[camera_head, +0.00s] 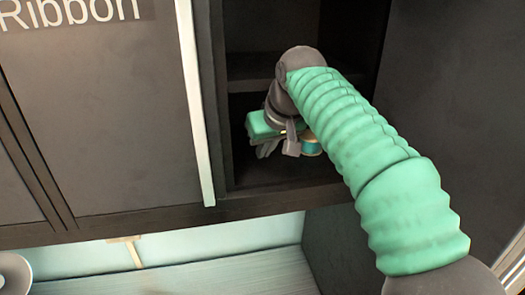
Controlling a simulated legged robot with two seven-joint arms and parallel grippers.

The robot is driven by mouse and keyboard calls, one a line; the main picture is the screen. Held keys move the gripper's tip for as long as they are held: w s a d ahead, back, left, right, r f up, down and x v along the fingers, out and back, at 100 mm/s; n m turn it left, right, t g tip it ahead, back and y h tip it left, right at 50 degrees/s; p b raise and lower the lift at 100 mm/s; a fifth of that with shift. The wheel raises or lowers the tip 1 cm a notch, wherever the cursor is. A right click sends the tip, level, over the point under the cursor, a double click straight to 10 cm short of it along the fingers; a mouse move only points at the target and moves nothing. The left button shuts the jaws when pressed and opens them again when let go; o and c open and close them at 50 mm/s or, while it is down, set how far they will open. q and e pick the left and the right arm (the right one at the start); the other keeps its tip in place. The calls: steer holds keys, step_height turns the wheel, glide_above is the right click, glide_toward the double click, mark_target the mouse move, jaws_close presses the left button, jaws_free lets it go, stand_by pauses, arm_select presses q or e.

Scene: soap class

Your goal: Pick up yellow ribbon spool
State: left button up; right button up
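My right gripper (277,147) reaches into the open, dark cabinet compartment (240,175) from above. Its grey fingers point down near the compartment's floor. A small round teal item with an orange-gold rim (311,147) stands just right of the fingers, partly behind my arm. It may be a spool, but I cannot tell whether it is the yellow one. I cannot see whether the fingers touch or hold anything, as the wrist hides much of the space. No clearly yellow ribbon spool shows. My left gripper is out of view.
A door panel with a "Ribbon" label (70,12) covers the left; its pale edge strip (196,105) borders the opening. A shelf (250,85) crosses the compartment above the gripper. Dark cabinet sides stand right. Below lies a pale, open space (200,275).

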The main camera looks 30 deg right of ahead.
steer(key=o, duration=0.7)
steer(key=shift+a, duration=0.15)
steer(key=o, duration=0.7)
steer(key=shift+d, duration=0.3)
steer(key=shift+c, duration=0.2)
steer(key=shift+a, duration=0.1)
steer(key=shift+a, duration=0.15)
